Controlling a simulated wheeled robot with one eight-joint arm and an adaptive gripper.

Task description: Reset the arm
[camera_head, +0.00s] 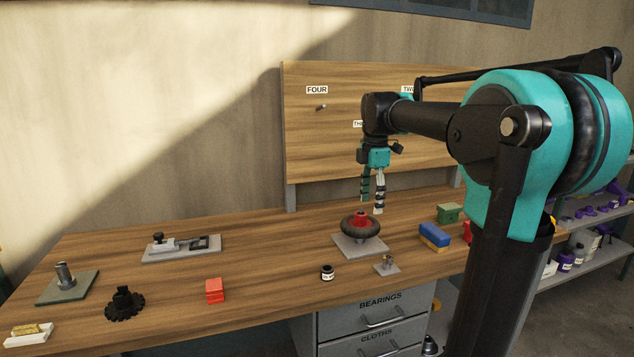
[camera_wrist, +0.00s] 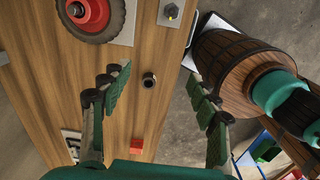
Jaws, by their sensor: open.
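My gripper (camera_head: 371,206) hangs from my raised arm with its fingers pointing down, above the wooden workbench (camera_head: 120,255). Its fingers are apart with nothing between them, and it sits near the black wheel with a red hub (camera_head: 360,226). In the wrist view my gripper (camera_wrist: 158,78) shows two green-padded fingers spread wide, with bare bench and a small dark jar (camera_wrist: 149,80) below. The wheel also shows at the top left of the wrist view (camera_wrist: 115,22). The jar stands at the bench's front in the head view (camera_head: 327,272).
A red block (camera_head: 214,291), black gear (camera_head: 123,304), clamp fixture (camera_head: 180,247) and post on a plate (camera_head: 65,282) occupy the left bench. Blue-yellow (camera_head: 434,237) and green (camera_head: 449,213) blocks lie right. A pegboard (camera_head: 340,140) stands behind. A barrel (camera_wrist: 225,65) stands beyond the bench edge.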

